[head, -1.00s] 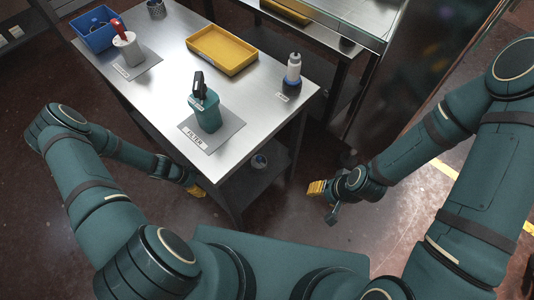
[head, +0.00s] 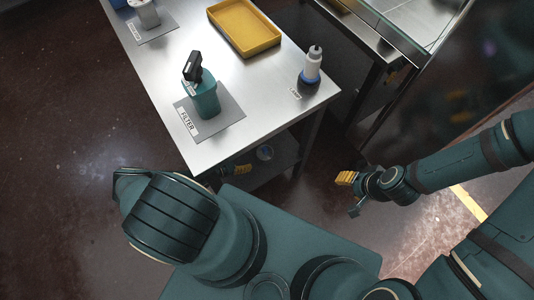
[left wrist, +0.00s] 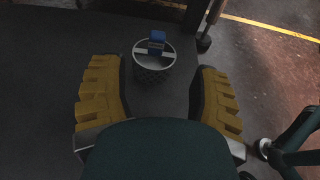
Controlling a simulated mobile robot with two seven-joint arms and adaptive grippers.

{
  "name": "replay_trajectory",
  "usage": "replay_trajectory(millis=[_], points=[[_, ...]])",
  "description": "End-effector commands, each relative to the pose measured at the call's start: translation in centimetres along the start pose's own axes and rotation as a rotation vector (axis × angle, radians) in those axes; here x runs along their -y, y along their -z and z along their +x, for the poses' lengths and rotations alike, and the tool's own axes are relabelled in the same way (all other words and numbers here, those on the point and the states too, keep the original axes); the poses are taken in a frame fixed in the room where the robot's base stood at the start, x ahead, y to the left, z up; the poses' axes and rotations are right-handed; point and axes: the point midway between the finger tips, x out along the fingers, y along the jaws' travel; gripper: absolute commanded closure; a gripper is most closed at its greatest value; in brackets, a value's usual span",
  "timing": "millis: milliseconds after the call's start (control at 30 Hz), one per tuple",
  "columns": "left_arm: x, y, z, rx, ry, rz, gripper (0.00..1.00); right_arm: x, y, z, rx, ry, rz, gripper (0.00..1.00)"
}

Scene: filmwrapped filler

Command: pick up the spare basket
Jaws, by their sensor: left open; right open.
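The spare basket (left wrist: 154,68) is a small round dark mesh basket with a pale rim, a bar across its top and a blue piece on the bar. It stands upright on the dark lower shelf (left wrist: 45,60); in the head view the basket (head: 265,153) shows under the table's near end. My left gripper (left wrist: 160,85) is open, its yellow fingers left and right of the basket in the picture, with the basket ahead and apparently untouched. In the head view my left gripper (head: 236,169) is partly hidden beneath the tabletop. My right gripper (head: 346,178) hangs empty right of the table.
A table leg (head: 307,142) stands right of the basket.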

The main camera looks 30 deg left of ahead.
Motion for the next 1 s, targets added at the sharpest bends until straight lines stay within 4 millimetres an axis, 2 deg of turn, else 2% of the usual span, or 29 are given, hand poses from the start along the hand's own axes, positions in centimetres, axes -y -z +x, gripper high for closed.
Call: replay_trajectory(millis=[100,300,567,833,1000], points=[[0.1,0.1,2.6,0.002,0.003,-0.001,0.38,-0.2,0.1,0.6,-0.003,0.0,0.0,0.53],[0.0,0.1,5.6,0.0,0.003,0.0,0.38,-0.5,0.2,1.2,-0.007,0.0,-0.001,0.53],[0.0,0.1,7.0,-0.002,0.003,0.0,0.38,-0.6,0.2,1.6,-0.009,-0.001,-0.001,0.53],[-0.3,0.4,10.6,-0.001,0.004,0.0,0.38,-1.1,0.3,2.9,-0.015,-0.001,-0.002,0.53],[-0.4,0.2,11.7,-0.003,0.003,0.0,0.38,-1.2,0.4,3.1,-0.017,-0.001,-0.002,0.53]])
